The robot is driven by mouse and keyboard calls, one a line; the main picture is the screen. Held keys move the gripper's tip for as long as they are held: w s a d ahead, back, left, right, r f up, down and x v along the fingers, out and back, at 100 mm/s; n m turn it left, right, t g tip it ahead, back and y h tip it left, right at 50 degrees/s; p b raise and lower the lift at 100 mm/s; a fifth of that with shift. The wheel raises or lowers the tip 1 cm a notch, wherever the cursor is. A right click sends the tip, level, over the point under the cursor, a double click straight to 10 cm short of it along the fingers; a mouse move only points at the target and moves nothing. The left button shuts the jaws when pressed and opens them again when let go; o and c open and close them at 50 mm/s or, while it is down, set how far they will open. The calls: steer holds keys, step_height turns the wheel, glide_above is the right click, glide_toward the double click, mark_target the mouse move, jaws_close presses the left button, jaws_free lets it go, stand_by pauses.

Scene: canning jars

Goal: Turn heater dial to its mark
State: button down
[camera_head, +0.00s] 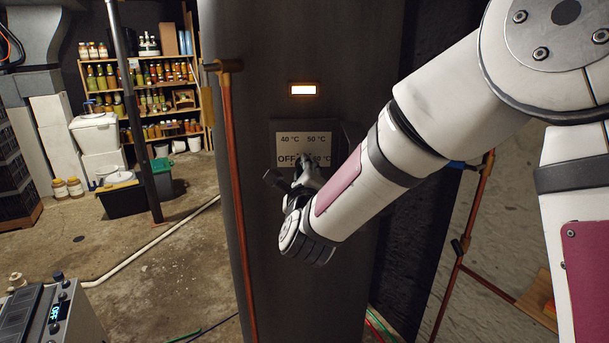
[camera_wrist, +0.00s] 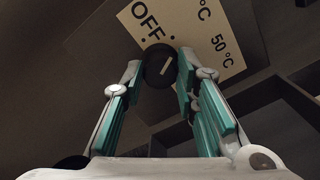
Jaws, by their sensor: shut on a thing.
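The heater (camera_head: 300,240) is a tall dark cylinder in the middle of the head view. Its pale label plate (camera_head: 290,142) reads 40 °C, 50 °C, OFF and 60 °C, and it also shows at the top of the wrist view (camera_wrist: 205,25). The round black dial (camera_wrist: 158,66) has a pale pointer line, tilted in the wrist view, and sits between my fingertips. My gripper (camera_wrist: 160,75) is shut on the dial, with one finger on each side. In the head view my gripper (camera_head: 292,180) hides most of the dial.
A small lit indicator (camera_head: 303,89) is above the plate. A copper pipe (camera_head: 236,200) runs down the heater's left side. Shelves of jars (camera_head: 155,90) stand far back left. A grey device with an OFF display (camera_head: 60,312) is at lower left. The floor between is mostly clear.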

steer(key=n+b, duration=0.3)
steer(key=n, duration=0.9)
steer(key=shift+n, duration=0.3)
stand_by(0.4)
steer(key=c, duration=1.2)
jaws_free()
steer(key=shift+c, duration=0.2)
steer(key=s+d, duration=0.1)
steer(key=s, duration=1.1)
